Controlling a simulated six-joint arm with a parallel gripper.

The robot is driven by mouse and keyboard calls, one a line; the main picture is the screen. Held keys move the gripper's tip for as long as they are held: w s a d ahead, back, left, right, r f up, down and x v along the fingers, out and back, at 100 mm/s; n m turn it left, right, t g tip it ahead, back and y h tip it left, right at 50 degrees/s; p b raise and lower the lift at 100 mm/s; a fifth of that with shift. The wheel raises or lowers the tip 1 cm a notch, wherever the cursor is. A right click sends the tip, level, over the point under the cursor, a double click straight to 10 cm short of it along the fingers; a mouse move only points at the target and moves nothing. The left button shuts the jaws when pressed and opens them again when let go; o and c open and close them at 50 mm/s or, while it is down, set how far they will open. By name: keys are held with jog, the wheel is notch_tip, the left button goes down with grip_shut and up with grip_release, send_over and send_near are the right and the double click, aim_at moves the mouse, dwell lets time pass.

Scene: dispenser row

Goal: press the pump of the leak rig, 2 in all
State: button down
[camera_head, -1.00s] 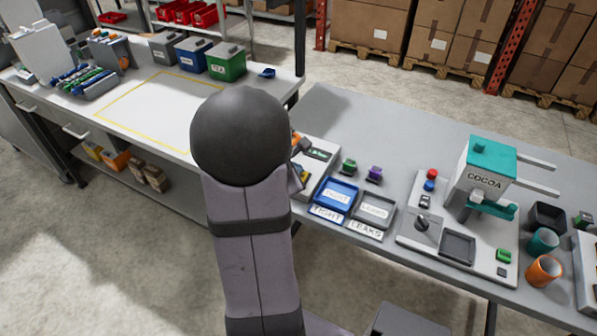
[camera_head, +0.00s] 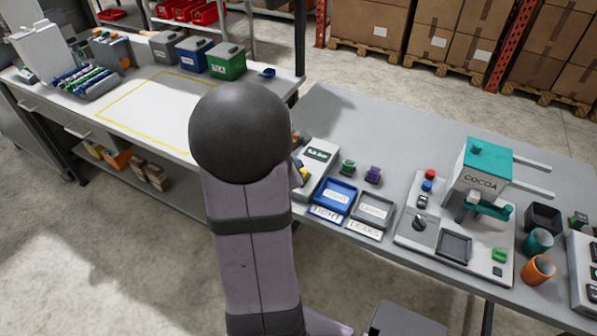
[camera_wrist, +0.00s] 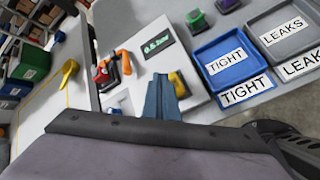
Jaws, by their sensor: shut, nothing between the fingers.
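The leak rig (camera_head: 320,155) is a pale box with a dark display, partly hidden behind my arm in the head view. In the wrist view the rig (camera_wrist: 140,50) shows a display with green characters (camera_wrist: 157,45), an orange curved part (camera_wrist: 123,62) and a yellow part (camera_wrist: 179,84); I cannot tell surely which part is the pump. My gripper (camera_wrist: 163,90) is shut and empty, its blue-grey fingers over the rig close beside the yellow part. Whether they touch it I cannot tell. My arm hides the gripper in the head view.
A blue TIGHT tray (camera_head: 337,195) and a grey LEAKS tray (camera_head: 375,209) lie right of the rig. Behind them stand a green piece (camera_head: 347,167) and a purple piece (camera_head: 373,174). A COCOA dispenser (camera_head: 478,175) stands farther right. The table's back is clear.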

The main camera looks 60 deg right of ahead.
jog(key=shift+r, duration=0.15)
jog(key=shift+r+p, duration=2.05)
jog(key=shift+r, duration=0.4)
dwell(0.7)
notch_tip(320, 180, up, 4)
jog(key=p, duration=0.5)
jog(key=shift+f+p, duration=0.1)
jog(key=shift+p, duration=0.25)
jog(key=shift+f, duration=0.1)
notch_tip(320, 180, down, 7)
jog(key=b, duration=0.6)
jog(key=shift+f+b, duration=0.85)
jog(key=shift+b, duration=0.25)
jog(key=shift+f+b, duration=0.45)
jog(key=shift+b, duration=0.2)
dwell(0.9)
